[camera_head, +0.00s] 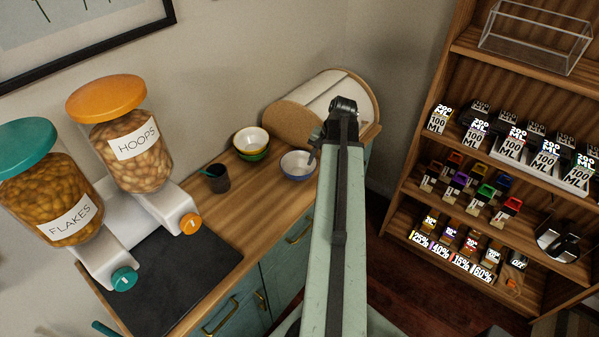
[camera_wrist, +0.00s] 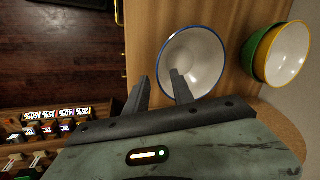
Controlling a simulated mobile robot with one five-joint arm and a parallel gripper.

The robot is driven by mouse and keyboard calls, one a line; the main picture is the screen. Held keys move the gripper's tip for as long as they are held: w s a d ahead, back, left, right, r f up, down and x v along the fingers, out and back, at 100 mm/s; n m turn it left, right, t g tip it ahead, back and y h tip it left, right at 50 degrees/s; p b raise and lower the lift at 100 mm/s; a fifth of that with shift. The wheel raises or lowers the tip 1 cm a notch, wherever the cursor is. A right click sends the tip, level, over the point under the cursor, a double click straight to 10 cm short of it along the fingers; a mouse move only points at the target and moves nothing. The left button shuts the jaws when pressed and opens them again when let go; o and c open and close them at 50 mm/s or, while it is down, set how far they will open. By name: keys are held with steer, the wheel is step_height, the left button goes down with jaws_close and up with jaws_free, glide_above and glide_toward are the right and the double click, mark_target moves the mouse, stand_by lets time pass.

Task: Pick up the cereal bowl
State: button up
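A bowl with a white inside and a blue rim (camera_wrist: 200,58) stands upright on the wooden counter. In the head view the same bowl (camera_head: 297,166) is just left of my arm. My gripper (camera_wrist: 159,77) is open and empty. In the wrist view one finger overlaps the bowl's inside and the other lies outside its left rim, so the rim shows between them. I cannot tell whether either finger touches it. A stack of a yellow bowl (camera_wrist: 288,52) and a green bowl (camera_wrist: 254,50) stands beside it, also seen in the head view (camera_head: 252,141).
A dark cup (camera_head: 217,179), two cereal dispensers (camera_head: 135,140) (camera_head: 50,200) and a black mat (camera_head: 180,282) are on the counter's left. A wood-ended roll holder (camera_head: 292,123) stands behind the bowls. A shelf unit (camera_head: 420,160) with small boxes stands at right across open floor.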

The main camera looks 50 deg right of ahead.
steer(key=b+x, duration=0.3)
steer(key=x, duration=0.1)
steer(key=shift+w+d+f+b, duration=0.1)
steer(key=shift+f+b, duration=0.2)
steer(key=shift+f, duration=0.1)
steer(key=shift+r, duration=0.2)
jaws_close()
stand_by(0.7)
